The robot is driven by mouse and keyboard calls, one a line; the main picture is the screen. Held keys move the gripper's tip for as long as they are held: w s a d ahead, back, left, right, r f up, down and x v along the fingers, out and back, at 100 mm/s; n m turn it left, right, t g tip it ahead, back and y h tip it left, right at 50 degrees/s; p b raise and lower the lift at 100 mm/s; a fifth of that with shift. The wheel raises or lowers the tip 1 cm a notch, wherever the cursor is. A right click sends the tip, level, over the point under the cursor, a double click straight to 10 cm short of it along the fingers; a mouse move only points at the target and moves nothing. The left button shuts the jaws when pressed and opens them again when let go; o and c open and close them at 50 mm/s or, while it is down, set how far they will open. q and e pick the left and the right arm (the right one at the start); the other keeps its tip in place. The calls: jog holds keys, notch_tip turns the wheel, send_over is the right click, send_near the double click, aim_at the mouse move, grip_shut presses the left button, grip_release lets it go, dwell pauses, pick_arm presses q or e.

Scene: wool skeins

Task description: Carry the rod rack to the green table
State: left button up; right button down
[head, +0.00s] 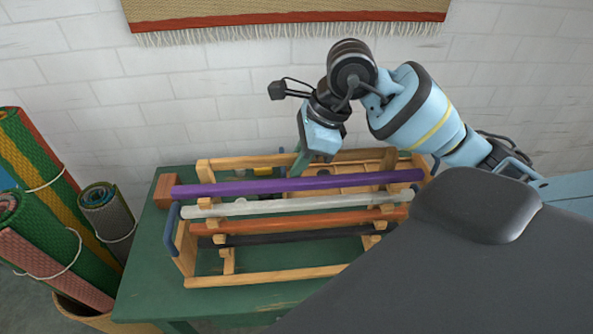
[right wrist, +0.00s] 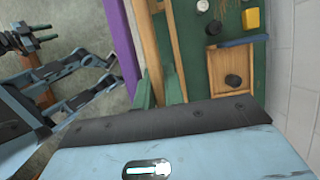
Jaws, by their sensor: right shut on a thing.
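The rod rack (head: 260,278) is a wooden frame with blue end handles. It stands upright on the green table (head: 145,275) in the head view. It carries a purple rod (head: 235,188), a pale grey rod, an orange rod and a black rod. My right gripper (head: 300,163) reaches down at the rack's back upper rail and is shut on it. In the right wrist view its green fingers (right wrist: 158,92) lie either side of the wooden rail (right wrist: 152,50), beside the purple rod. My left gripper is not in the head view.
A wooden tray (right wrist: 219,85), a yellow item (right wrist: 251,19) and dark round pieces lie behind the rack. Rolled mats (head: 45,160) stand left of the table. A white brick wall (head: 130,115) is close behind.

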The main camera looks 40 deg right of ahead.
jog(key=shift+w+a+r, duration=0.1)
jog(key=shift+w+r, duration=0.05)
jog(key=shift+w, duration=0.15)
jog(key=shift+f, duration=0.3)
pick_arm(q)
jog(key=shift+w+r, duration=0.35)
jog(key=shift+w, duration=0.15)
pick_arm(e)
notch_tip(320, 180, down, 3)
jog(key=shift+w, duration=0.1)
jog(key=shift+f, duration=0.1)
jog(key=c, duration=1.9)
grip_release()
jog(key=shift+f, duration=0.15)
jog(key=shift+c, duration=0.2)
jog(key=o, duration=0.5)
jog(key=shift+c, duration=0.2)
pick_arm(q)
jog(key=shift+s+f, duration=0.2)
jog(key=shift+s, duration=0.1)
